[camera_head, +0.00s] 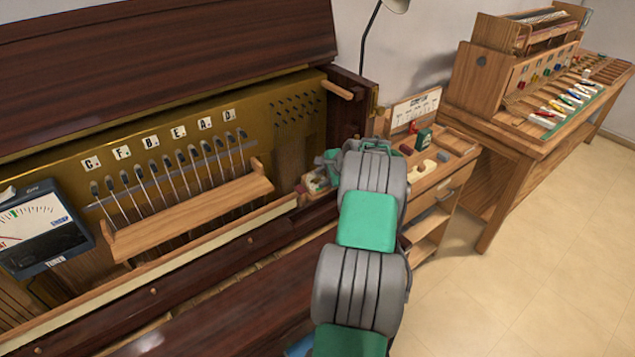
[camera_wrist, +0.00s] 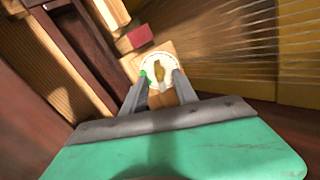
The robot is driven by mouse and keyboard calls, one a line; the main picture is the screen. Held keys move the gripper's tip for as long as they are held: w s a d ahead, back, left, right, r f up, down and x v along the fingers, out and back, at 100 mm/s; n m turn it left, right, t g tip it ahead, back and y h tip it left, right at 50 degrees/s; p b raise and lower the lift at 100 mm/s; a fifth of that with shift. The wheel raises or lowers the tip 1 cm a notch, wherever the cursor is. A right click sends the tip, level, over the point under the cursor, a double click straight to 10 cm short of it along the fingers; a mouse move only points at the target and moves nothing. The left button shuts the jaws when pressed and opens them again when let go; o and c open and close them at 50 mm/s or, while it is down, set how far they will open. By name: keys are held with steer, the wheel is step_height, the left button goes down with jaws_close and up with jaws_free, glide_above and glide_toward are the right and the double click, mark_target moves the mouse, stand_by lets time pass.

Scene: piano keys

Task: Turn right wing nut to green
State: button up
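In the wrist view, a brass wing nut (camera_wrist: 160,68) sits at the middle of a round white dial (camera_wrist: 150,60) on a wooden block. A green mark (camera_wrist: 143,76) shows at the dial's left edge. My gripper (camera_wrist: 161,82) points at the dial. Its two grey fingers are apart, one toward each side of the dial's lower half, with nothing seen clamped between them. The wing nut shows just beyond the fingertips, and I cannot tell whether they touch the dial. In the head view, my arm hides most of this spot.
A red block (camera_wrist: 130,38) lies near the dial. In the head view, the open piano has a wooden rail (camera_head: 190,212) and a meter (camera_head: 40,228) at left. A small wooden cabinet (camera_head: 440,180) stands right of my arm, and a workbench (camera_head: 520,150) beyond it.

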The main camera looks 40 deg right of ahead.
steer(key=shift+b+x, duration=0.9)
steer(key=shift+x, duration=0.5)
steer(key=shift+s+r+p, duration=0.35)
steer(key=shift+r, duration=0.05)
jaws_close()
